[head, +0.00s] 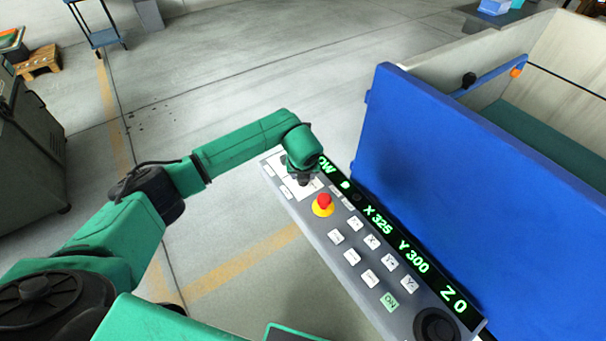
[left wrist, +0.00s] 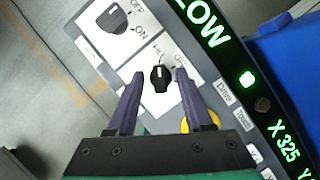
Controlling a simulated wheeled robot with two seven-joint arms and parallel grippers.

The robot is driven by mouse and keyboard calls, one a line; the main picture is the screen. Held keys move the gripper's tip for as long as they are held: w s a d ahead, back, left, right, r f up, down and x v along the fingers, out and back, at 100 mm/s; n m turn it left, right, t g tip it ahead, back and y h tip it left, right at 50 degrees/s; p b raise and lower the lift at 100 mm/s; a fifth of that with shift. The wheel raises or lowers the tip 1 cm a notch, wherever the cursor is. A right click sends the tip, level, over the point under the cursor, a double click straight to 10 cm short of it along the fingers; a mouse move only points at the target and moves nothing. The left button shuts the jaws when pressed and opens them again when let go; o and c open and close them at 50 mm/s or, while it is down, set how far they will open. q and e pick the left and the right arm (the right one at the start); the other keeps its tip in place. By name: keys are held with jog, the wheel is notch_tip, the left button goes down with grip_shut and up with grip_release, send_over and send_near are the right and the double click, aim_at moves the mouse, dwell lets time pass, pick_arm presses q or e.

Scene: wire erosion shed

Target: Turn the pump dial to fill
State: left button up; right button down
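The pump dial (left wrist: 160,78) is a small black knob with a light mark, on a white plate lettered FILL and OFF. I cannot tell surely which label its mark points to. My left gripper (left wrist: 162,88) is open, its two purple fingers on either side of the dial with a gap to each. Whether the fingertips are down at the dial's height is unclear. In the head view my left gripper (head: 303,180) is over the far end of the control panel (head: 318,236) and hides the dial. My right gripper is not in view.
A red emergency button (head: 323,202) on a yellow base and several white keys are close by. A lit green display (head: 400,245) runs along the panel. A blue machine wall (head: 460,165) rises to the right.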

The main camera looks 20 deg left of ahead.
pick_arm(q)
jog(key=b+v, duration=0.3)
jog(key=v, duration=1.1)
jog(key=shift+r, duration=0.25)
jog(key=shift+s, duration=0.1)
